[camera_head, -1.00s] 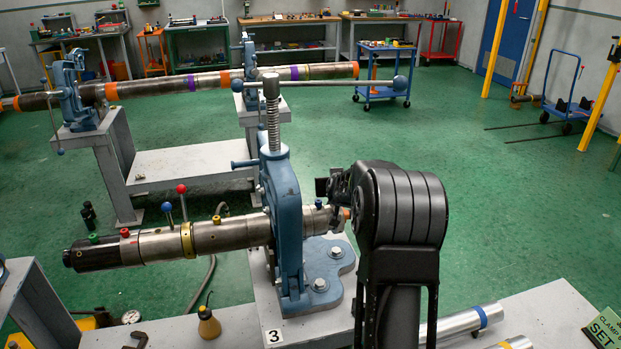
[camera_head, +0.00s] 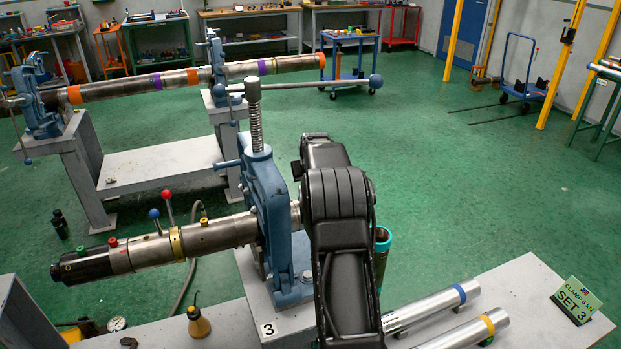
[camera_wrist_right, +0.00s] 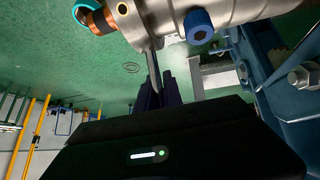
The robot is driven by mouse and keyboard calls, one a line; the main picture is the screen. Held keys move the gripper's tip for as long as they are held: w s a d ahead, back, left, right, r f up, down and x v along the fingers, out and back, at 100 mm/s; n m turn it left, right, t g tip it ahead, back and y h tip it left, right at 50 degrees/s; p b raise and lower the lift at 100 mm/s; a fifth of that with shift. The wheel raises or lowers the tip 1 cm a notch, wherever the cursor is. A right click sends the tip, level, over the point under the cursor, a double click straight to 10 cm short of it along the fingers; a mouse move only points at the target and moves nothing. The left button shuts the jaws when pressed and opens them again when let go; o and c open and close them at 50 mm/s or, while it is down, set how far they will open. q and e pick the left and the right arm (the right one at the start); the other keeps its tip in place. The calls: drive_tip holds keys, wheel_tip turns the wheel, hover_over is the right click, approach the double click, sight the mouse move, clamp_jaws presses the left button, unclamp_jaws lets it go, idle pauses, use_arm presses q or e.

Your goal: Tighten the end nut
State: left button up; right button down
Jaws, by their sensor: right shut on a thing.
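A steel tool body (camera_head: 215,235) lies clamped across the blue vise (camera_head: 268,205), with a black end at the left. Its right end is hidden behind my right arm in the head view. My left gripper is not in view.
Two steel tubes (camera_head: 435,307) with blue and yellow bands lie on the bench by a green sign (camera_head: 575,300). An oil can (camera_head: 198,320) stands in front. A teal-rimmed tube (camera_head: 382,240) is just right of my arm.

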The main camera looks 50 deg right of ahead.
drive_tip(key=c, duration=1.5)
unclamp_jaws()
drive_tip(key=shift+w+d+f, duration=0.2)
drive_tip(key=shift+w, duration=0.05)
drive_tip(key=shift+s+a+r, duration=0.1)
drive_tip(key=b+v, duration=0.2)
drive_tip(key=v, duration=0.5)
drive_tip(key=shift+s+a+r, duration=0.2)
drive_tip(key=shift+r, duration=0.05)
